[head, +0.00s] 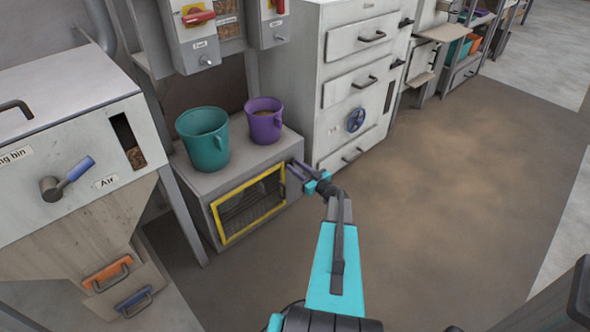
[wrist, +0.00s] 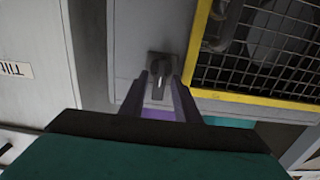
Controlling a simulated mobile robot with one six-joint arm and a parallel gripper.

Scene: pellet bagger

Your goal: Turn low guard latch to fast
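The low guard (head: 248,203) is a dark mesh panel in a yellow frame on the front of a low grey cabinet. In the wrist view the guard (wrist: 265,50) is at the upper right. The guard latch (wrist: 159,72) is a small grey lever on a dark square plate, beside the yellow frame. My gripper (wrist: 160,88) is open, its two fingers either side of the lever; I cannot tell whether they touch it. In the head view my gripper (head: 296,170) is at the cabinet's right front edge, and the latch is not distinguishable there.
A teal bucket (head: 203,138) and a purple bucket (head: 264,120) stand on the low cabinet. A grey drawer unit (head: 338,90) with a blue handwheel (head: 356,120) stands close to the right. A bin with a blue-handled lever (head: 68,178) is at left. The floor at right is clear.

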